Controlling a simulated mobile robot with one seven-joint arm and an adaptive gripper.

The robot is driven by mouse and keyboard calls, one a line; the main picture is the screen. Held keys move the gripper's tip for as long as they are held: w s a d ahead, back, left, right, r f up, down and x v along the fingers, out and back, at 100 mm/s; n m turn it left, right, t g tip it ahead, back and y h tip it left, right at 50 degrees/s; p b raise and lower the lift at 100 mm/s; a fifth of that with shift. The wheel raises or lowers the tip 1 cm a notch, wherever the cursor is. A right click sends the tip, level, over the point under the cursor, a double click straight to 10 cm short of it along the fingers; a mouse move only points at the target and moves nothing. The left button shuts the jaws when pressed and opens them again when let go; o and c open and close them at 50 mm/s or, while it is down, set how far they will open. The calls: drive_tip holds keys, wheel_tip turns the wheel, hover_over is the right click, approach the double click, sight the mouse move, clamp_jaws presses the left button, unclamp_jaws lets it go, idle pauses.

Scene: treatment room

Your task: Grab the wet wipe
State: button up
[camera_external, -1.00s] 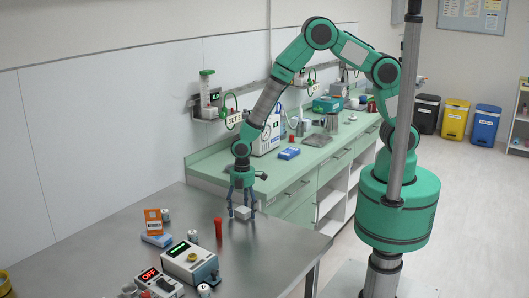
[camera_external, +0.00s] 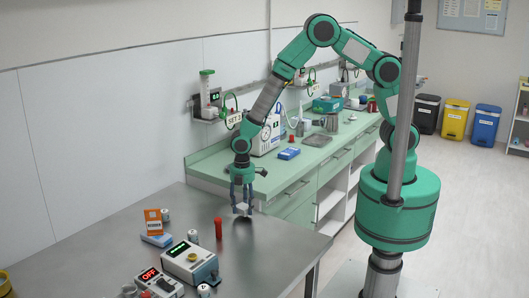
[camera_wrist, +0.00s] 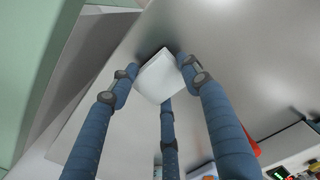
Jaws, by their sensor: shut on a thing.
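The wet wipe appears to be the small white block (camera_wrist: 160,77), square and pale, between my fingers in the wrist view. I cannot tell whether the block rests on the table or is slightly raised.
A red tube (camera_external: 218,228) stands left of my gripper on the steel table (camera_external: 262,265). An orange box (camera_external: 153,222), small bottles and devices, one reading OFF (camera_external: 160,284), are further left. The green counter (camera_external: 215,173) with equipment lies behind. The table's front right is clear.

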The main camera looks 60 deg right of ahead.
drive_tip(key=shift+s+d+r, duration=0.1)
drive_tip(key=shift+s+r, duration=0.05)
drive_tip(key=shift+r, duration=0.4)
drive_tip(key=shift+s+d+r, duration=0.1)
drive_tip(key=shift+r, duration=0.4)
drive_tip(key=s+d, duration=0.3)
drive_tip(key=s, duration=0.1)
drive_tip(key=s+d+r+p, duration=0.1)
drive_tip(key=s+d, duration=0.1)
drive_tip(key=s, duration=0.2)
drive_tip(key=s+d, duration=0.3)
drive_tip(key=s, duration=0.1)
drive_tip(key=shift+s+d+r, duration=0.15)
drive_tip(key=shift+s+d, duration=0.2)
